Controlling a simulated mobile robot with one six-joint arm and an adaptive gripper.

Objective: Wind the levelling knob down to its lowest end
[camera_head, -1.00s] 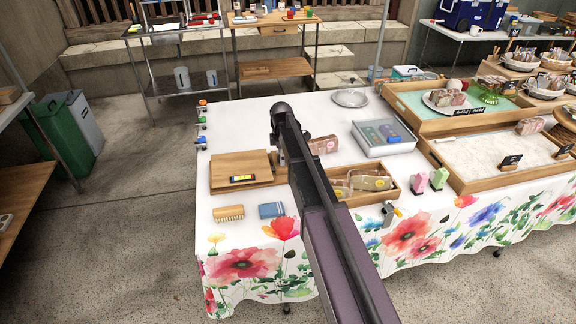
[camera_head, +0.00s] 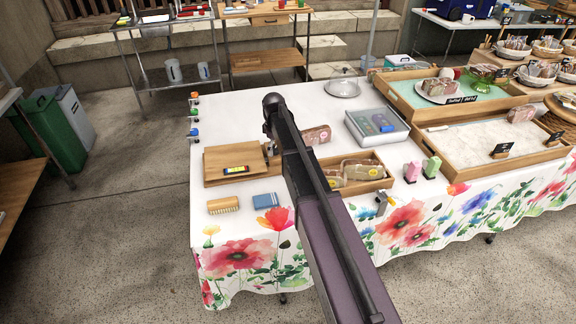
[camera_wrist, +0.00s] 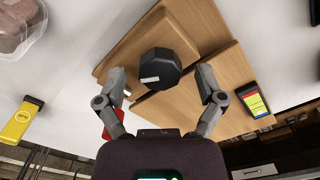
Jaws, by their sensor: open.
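The levelling knob (camera_wrist: 158,70) is a dark, many-sided knob with a pale mark on its top. It stands by the light wooden boards (camera_wrist: 210,45) in the wrist view. My gripper (camera_wrist: 160,82) is open, with one finger to the left of the knob and one to the right. Gaps show between the fingers and the knob; I cannot tell the height difference. In the head view my arm hides the knob, and the boards (camera_head: 215,158) show left of the arm.
A brush (camera_head: 223,205) and a blue item (camera_head: 264,201) lie in front of the boards. A wooden tray of wrapped goods (camera_head: 358,172) stands right of my arm. In the wrist view, a yellow object (camera_wrist: 20,120) lies left and a red one (camera_wrist: 112,124) beside the left finger.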

